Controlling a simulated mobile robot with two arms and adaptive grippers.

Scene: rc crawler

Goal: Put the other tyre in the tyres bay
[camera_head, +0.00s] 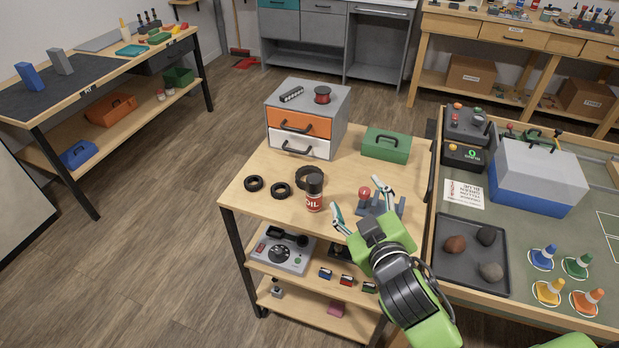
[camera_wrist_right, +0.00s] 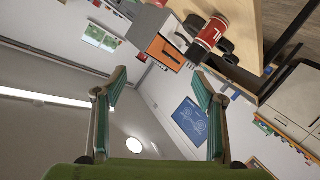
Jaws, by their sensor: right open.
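Two small black tyres lie flat on the wooden cart top, one at its left edge (camera_head: 254,183) and one just right of it (camera_head: 280,189). A wider black ring (camera_head: 302,177) lies partly hidden behind the red oil can (camera_head: 314,194). My right gripper (camera_head: 355,194) is open and empty over the cart's front right part, right of the oil can and apart from the tyres. Its spread fingers (camera_wrist_right: 158,78) also show in the right wrist view. I cannot make out a bay marked for tyres. My left gripper is not in view.
A drawer unit (camera_head: 348,103) with orange and white drawers and a green toolbox (camera_head: 386,146) stand at the cart's back. A red-knobbed device (camera_head: 382,205) is near my right gripper. Right of the cart, a table holds a dark tray (camera_head: 460,278) with rocks and several cones.

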